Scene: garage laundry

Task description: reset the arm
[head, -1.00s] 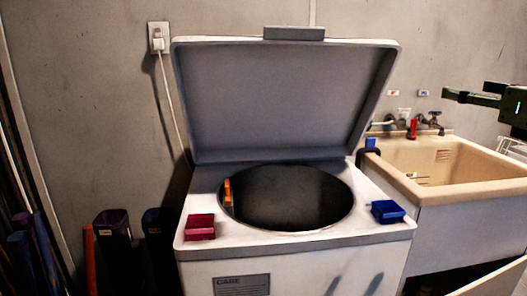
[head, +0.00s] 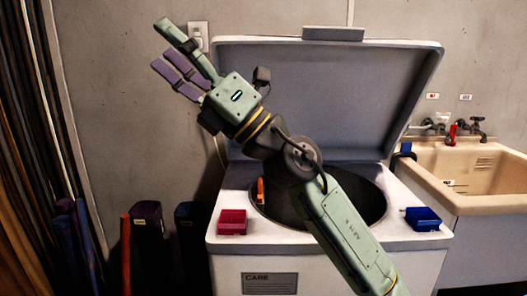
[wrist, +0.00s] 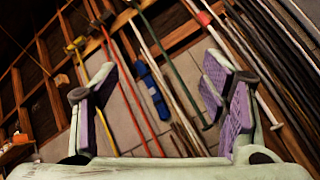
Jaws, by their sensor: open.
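My gripper (head: 164,48) is raised at the upper left of the head view, in front of the grey wall and left of the washer lid. Its green fingers with purple pads are spread, with nothing between them. My green arm rises from the bottom of the head view, across the washer's opening, and bends to the upper left. It hides part of the opening and the lid.
A top-loading washer (head: 330,262) stands with its lid (head: 375,95) up. An orange item (head: 261,191) is at the opening's left rim. A beige sink (head: 490,205) stands right. The wrist view shows long-handled tools (wrist: 183,85).

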